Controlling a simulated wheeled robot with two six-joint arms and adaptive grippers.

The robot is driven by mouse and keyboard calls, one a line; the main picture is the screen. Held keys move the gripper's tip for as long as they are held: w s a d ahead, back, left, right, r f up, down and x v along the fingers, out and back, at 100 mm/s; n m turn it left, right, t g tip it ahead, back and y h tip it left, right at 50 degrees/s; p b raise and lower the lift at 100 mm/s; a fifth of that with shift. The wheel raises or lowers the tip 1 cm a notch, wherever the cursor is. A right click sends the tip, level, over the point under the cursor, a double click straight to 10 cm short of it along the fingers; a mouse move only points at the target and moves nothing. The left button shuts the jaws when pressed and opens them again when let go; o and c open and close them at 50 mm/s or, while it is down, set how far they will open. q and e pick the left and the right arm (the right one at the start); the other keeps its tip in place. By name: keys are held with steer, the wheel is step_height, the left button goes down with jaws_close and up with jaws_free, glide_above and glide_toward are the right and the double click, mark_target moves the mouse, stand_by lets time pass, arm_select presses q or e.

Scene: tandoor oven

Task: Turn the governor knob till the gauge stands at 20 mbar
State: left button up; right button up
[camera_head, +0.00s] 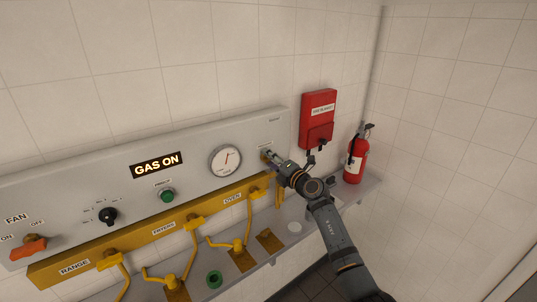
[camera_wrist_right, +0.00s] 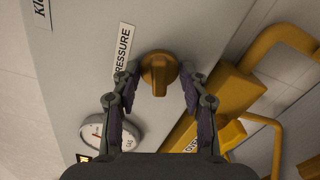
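The governor knob (camera_wrist_right: 158,72) is a round yellow knob with a raised grip bar, beside a label ending in "PRESSURE" in the right wrist view. My right gripper (camera_wrist_right: 158,76) is open, with one finger on each side of the knob and a small gap showing to each. In the head view my right gripper (camera_head: 271,157) is at the panel's right end and mostly hides the knob. The round white gauge (camera_head: 225,160) is just left of it. Its red needle points up and slightly right; the numbers are too small to read. My left gripper is not in view.
A lit "GAS ON" sign (camera_head: 157,165), green button (camera_head: 167,195), black selector (camera_head: 108,216) and orange fan switch (camera_head: 28,247) are on the panel. Yellow pipes and valves (camera_head: 195,222) run below. A red fire blanket box (camera_head: 318,118) and extinguisher (camera_head: 355,158) are at right.

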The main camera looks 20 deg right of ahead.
steer(key=p+v, duration=0.2)
steer(key=v, duration=0.5)
steer(key=shift+p, duration=0.35)
